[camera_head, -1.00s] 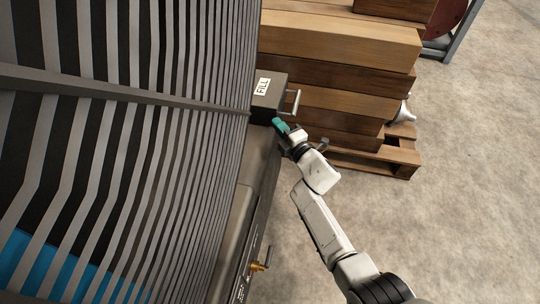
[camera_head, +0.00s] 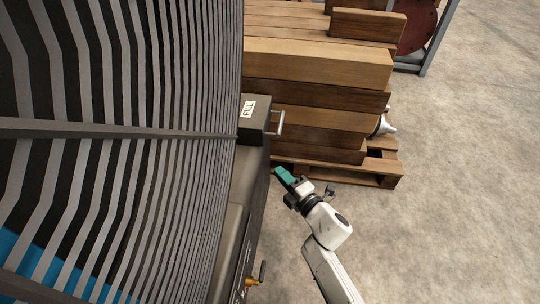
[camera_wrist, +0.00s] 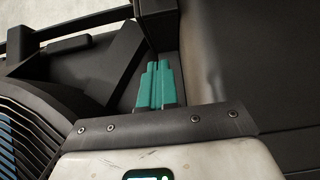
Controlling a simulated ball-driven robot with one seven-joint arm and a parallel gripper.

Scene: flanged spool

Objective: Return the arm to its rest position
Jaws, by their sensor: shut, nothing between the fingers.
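My gripper (camera_head: 281,174) has teal fingers and shows in the head view at the end of my white arm. It is to the right of the dark machine body and below the box with the FILL label (camera_head: 248,109). In the wrist view the two teal fingers (camera_wrist: 158,72) lie side by side, shut and empty. Dark machine surfaces fill most of the wrist view behind them. A metal handle (camera_head: 279,123) sticks out from the right side of the FILL box, apart from my gripper.
A large striped grille (camera_head: 150,160) fills the left. Stacked timber (camera_head: 315,63) stands on a wooden pallet (camera_head: 385,180) behind my gripper. A brass valve (camera_head: 253,281) projects at the machine's lower side. The concrete floor (camera_head: 450,190) on the right is clear.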

